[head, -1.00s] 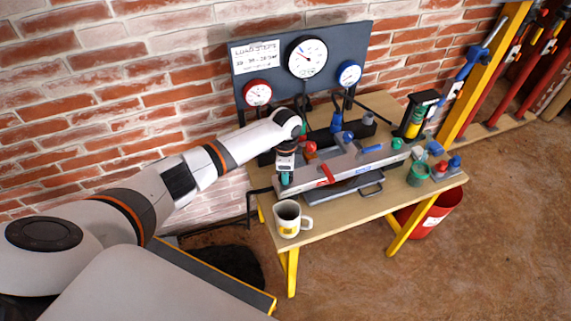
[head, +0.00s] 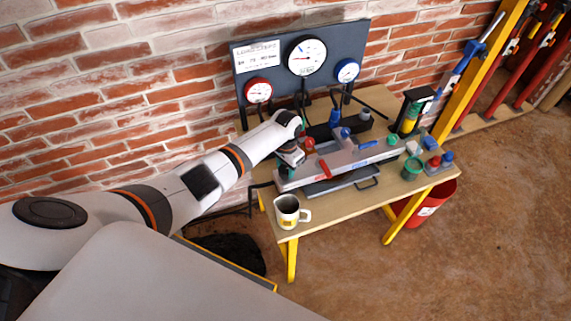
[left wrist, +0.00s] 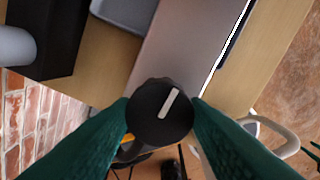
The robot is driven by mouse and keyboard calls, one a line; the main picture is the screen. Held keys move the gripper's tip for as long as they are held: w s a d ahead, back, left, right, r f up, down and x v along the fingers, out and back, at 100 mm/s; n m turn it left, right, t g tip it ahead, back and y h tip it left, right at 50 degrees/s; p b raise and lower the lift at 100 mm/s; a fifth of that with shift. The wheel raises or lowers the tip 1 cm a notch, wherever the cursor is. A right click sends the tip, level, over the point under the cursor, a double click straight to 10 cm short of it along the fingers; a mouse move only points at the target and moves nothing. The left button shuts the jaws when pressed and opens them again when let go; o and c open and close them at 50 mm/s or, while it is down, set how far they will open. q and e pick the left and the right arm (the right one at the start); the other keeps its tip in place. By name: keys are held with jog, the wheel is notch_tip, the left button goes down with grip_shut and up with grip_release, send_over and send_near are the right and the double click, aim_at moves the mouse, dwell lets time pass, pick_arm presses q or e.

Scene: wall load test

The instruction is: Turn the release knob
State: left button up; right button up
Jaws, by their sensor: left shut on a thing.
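The release knob (left wrist: 160,115) is a round black knob with a white pointer line, seen from above in the left wrist view. Its line leans slightly right of straight up. My left gripper (head: 285,171) is at the left end of the grey bench unit (head: 345,156) on the table. Its green fingers lie on both sides of the knob and are shut on it. In the head view the knob is hidden by the gripper. My right gripper is not in view.
A mug (head: 288,212) stands at the table's front left corner, close to my left gripper. A dark panel with a red gauge (head: 258,91), a large white gauge (head: 306,56) and a blue gauge (head: 347,71) stands behind. A green cup (head: 412,168) is at the right.

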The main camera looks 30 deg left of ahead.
aim_at(286, 169)
pick_arm(q)
jog(key=shift+w+n, duration=0.1)
jog(key=shift+n, duration=0.3)
jog(key=shift+r, duration=0.1)
jog(key=o, duration=1)
notch_tip(286, 169, up, 12)
jog(key=shift+f+b, duration=0.1)
jog(key=shift+b, duration=0.7)
jog(key=shift+d, duration=0.1)
